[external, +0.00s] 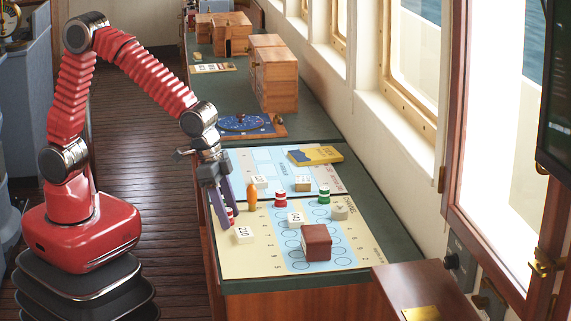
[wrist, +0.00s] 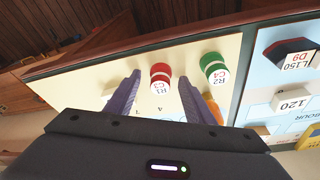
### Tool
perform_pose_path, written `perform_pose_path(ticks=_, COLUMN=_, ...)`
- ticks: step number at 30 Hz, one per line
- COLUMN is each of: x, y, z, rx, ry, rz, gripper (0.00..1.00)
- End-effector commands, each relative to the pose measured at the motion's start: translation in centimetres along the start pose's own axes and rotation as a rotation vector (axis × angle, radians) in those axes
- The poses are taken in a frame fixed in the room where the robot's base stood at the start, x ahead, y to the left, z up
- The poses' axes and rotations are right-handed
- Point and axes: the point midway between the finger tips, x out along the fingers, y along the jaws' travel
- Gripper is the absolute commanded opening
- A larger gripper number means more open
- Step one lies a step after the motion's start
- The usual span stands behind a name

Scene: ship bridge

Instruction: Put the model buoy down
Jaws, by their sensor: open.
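A red-and-white model buoy (wrist: 160,78) shows between my two purple fingertips in the wrist view, on the pale chart. My gripper (wrist: 159,84) is open, with a gap on both sides of the buoy. In the external view my gripper (external: 227,222) is low over the left edge of the chart. A red-and-white buoy (external: 231,213) beside it is partly hidden by the fingers. I cannot tell whether the fingers touch it.
On the chart (external: 245,262) stand another red-and-white buoy (external: 280,200), a green-and-white buoy (external: 324,195), an orange piece (external: 251,194), several numbered white blocks and a brown box (external: 316,242). The chart's near left corner is bare.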

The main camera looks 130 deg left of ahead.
Motion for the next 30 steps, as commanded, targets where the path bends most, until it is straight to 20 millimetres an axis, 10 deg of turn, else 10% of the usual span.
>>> perform_pose_path(ticks=12, x=-0.04, y=0.0, z=-0.02, rx=0.0, ry=0.0, rz=0.0, gripper=0.48)
perform_pose_path(ticks=30, x=-0.05, y=0.0, z=-0.02, rx=0.0, ry=0.0, rz=0.0, gripper=0.06)
